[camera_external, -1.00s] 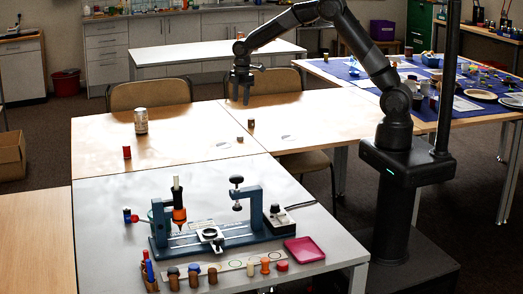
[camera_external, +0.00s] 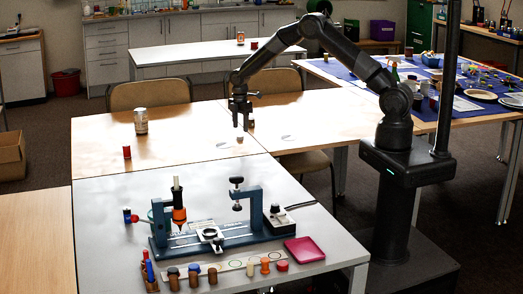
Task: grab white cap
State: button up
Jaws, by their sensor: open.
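I cannot pick out a white cap for certain. A small pale-topped peg (camera_external: 250,268) stands in the row on the strip at the front of the grey table, and its details are too small to tell. My gripper (camera_external: 241,127) points straight down, open and empty, above the wooden table beside the grey one. A tiny brown piece (camera_external: 240,139) lies just below its fingertips. Another small brown piece (camera_external: 251,124) stands close to its right. Contact with either cannot be made out.
A blue-grey fixture (camera_external: 215,238) with uprights stands on the grey table (camera_external: 115,200). A magenta tray (camera_external: 304,250) is at its right. A can (camera_external: 141,120) and a red cylinder (camera_external: 127,152) stand on the wooden table (camera_external: 180,145). The table between them and my gripper is mostly clear.

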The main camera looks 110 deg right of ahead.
aim_at(240, 136)
notch_tip(240, 136, down, 4)
jog(key=shift+w+a, duration=0.1)
jog(key=shift+w, duration=0.05)
jog(key=c, duration=1.1)
